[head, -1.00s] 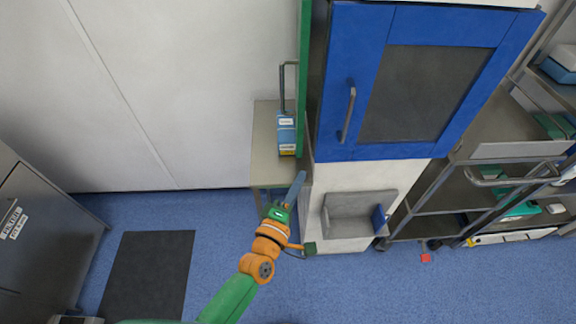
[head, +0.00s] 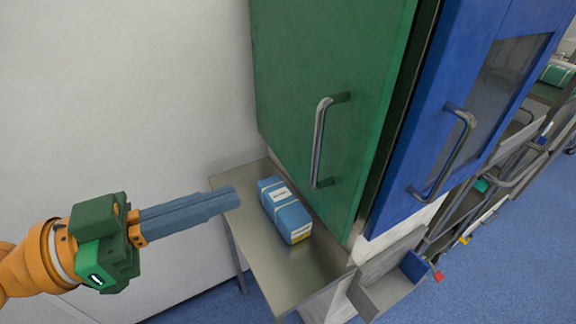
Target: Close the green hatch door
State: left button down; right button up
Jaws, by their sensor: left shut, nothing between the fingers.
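The green hatch door (head: 300,75) fills the upper middle of the head view, with its broad face and grey bar handle (head: 320,140) towards me. A narrow dark gap shows between its right edge and the blue door; how far it stands open is hard to tell. My left gripper (head: 236,196) is shut and empty. It points right, to the left of and below the green door in the picture, and appears apart from it. My right gripper is not in view.
A blue package (head: 284,208) lies on a small metal table (head: 255,245) below the green door. The blue door (head: 425,130) with its handle stands to the right, above a grey bin (head: 385,290). Metal shelving is at the far right. White wall is on the left.

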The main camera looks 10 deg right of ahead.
pick_arm(q)
jog(key=p, duration=0.5)
send_near(360, 161)
jog(key=p+x, duration=0.4)
jog(key=x, duration=0.2)
jog(key=shift+d, duration=0.15)
jog(key=shift+w+d+f, duration=0.1)
jog(key=shift+d, duration=0.25)
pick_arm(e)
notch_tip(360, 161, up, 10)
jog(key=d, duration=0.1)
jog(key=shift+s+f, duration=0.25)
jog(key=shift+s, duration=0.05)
pick_arm(q)
jog(key=shift+a, duration=0.15)
jog(key=x, duration=0.3)
jog(key=shift+p, duration=0.4)
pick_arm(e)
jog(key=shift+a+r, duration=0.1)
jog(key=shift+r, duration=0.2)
